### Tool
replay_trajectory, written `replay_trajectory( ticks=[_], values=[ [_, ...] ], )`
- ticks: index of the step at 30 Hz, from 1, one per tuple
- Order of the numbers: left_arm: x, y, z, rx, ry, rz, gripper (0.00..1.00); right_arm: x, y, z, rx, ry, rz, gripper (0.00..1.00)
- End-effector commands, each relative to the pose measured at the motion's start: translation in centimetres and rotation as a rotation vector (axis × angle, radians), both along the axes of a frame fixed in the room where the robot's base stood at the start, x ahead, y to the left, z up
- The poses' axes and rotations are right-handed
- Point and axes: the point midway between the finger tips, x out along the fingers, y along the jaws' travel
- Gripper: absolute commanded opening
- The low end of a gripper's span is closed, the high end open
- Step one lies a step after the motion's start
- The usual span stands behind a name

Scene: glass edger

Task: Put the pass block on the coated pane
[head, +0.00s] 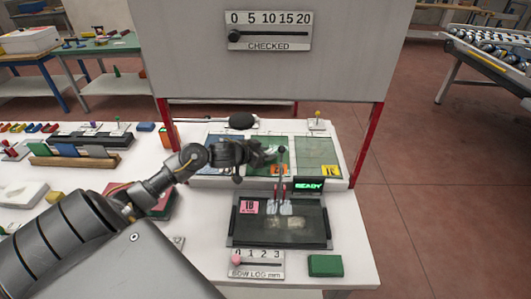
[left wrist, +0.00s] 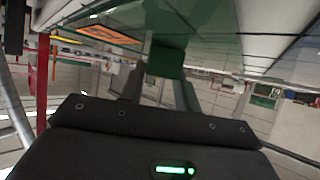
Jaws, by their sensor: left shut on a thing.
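My left gripper (head: 268,155) is above the middle pane of the row at the back of the white table. In the left wrist view its fingers (left wrist: 157,90) are shut on a green block (left wrist: 168,62), which is likely the pass block. In the head view the gripper mostly hides that block. The middle pane (head: 281,148) is dark green with an orange tag. The right pane (head: 318,150) is paler green with a yellow tag. A blue pane (head: 222,141) lies at the left, partly behind my arm. I cannot tell which pane is coated.
A dark tray (head: 280,241) holds a glass pane with a pink tag. Another green block (head: 325,265) lies at the front right. A grey panel (head: 270,65) on red posts rises over the back.

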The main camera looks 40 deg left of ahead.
Motion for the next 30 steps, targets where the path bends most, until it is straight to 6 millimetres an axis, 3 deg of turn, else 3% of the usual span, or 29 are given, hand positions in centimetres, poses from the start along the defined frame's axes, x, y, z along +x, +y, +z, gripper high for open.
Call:
replay_trajectory(
  ticks=[8,9,14,24,30],
  values=[
    [0.0,0.0,-0.2,0.000,0.000,0.000,0.10,0.0,-0.2,-0.1,-0.002,0.000,0.001,0.71],
    [0.0,0.0,-0.3,0.000,0.000,0.000,0.33,0.0,-0.3,-0.1,-0.003,-0.001,0.001,0.71],
    [0.0,0.0,-0.2,0.000,0.000,0.000,0.54,0.0,-0.3,0.0,-0.003,-0.001,0.002,0.71],
    [-0.1,0.0,0.2,0.000,-0.001,-0.001,0.54,0.0,-0.3,0.1,-0.003,-0.001,0.002,0.71],
    [-2.7,0.3,1.4,0.004,0.001,-0.003,0.54,0.1,-0.3,0.1,-0.003,-0.001,0.002,0.71]
  ],
)
